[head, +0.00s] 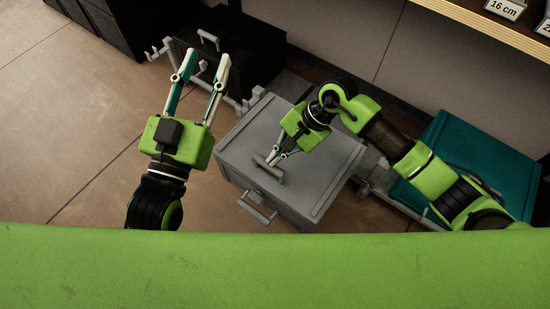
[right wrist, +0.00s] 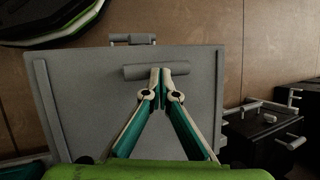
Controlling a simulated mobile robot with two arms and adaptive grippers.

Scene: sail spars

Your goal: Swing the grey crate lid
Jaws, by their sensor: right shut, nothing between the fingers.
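The grey crate (head: 240,158) stands in the middle of the head view with its lid (head: 318,162) lying flat and closed on top. A grey bar handle (head: 268,168) sits on the lid near its front edge, and another handle (head: 257,209) is on the crate's front side. My right gripper (head: 272,160) is shut at the lid handle, with nothing seen between its fingers. In the right wrist view its fingertips (right wrist: 161,72) meet in front of the lid handle (right wrist: 140,72); I cannot tell whether they touch it. My left gripper (head: 207,65) is open and empty, left of the crate.
A black crate (head: 255,50) with a handle stands behind the grey one. A teal crate (head: 470,150) is to the right, partly behind my right arm. A wooden shelf (head: 490,30) with size labels is at top right. Brown floor (head: 75,120) is clear at left.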

